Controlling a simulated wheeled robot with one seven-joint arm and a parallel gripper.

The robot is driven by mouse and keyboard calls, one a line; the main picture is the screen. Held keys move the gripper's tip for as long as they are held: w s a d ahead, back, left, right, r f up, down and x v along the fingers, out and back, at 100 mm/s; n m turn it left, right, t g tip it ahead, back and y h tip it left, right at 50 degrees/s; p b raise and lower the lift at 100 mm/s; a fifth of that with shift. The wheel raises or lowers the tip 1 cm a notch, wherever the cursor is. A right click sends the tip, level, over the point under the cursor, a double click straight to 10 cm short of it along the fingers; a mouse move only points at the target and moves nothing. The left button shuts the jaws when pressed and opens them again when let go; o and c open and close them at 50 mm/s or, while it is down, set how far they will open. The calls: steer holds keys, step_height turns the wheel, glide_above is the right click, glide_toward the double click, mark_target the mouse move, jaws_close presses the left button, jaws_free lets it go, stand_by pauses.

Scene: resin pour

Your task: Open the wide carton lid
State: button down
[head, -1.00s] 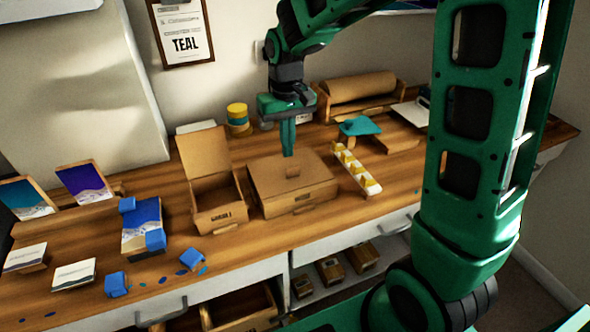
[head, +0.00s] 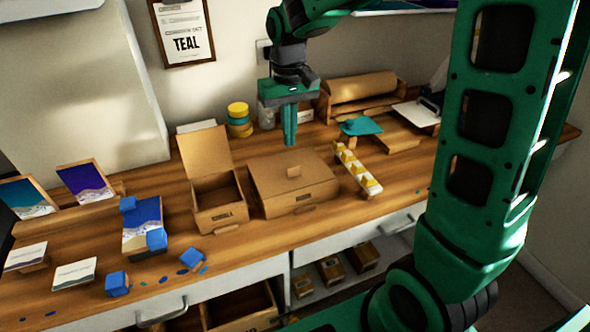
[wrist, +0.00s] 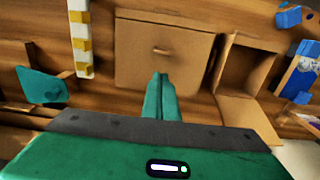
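The wide carton (head: 292,200) stands on the wooden workbench, and its lid (head: 275,172) is shut flat with a small tab (head: 294,171) on top. In the wrist view the lid (wrist: 140,68) and its tab (wrist: 162,50) are near the top centre. My gripper (head: 290,142) hangs above the bench, over the back edge of the wide carton, apart from the lid. In the wrist view its fingers (wrist: 159,80) are together with nothing visible between them.
A narrower carton (head: 220,212) with its lid raised stands just left. A white strip with yellow pieces (head: 357,170) lies right of the wide carton. Yellow and teal jars (head: 239,118) and a paper roll holder (head: 362,90) stand behind. Blue cubes (head: 117,284) lie at left.

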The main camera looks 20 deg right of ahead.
steer(key=w+r, duration=0.1)
steer(key=w, duration=0.5)
steer(key=shift+r, duration=0.35)
stand_by(0.6)
steer(key=w+f, duration=0.1)
steer(key=w, duration=0.5)
steer(key=shift+w+f, duration=0.3)
steer(key=shift+w, duration=0.05)
stand_by(0.8)
step_height(320, 180, up, 9)
stand_by(0.9)
stand_by(0.6)
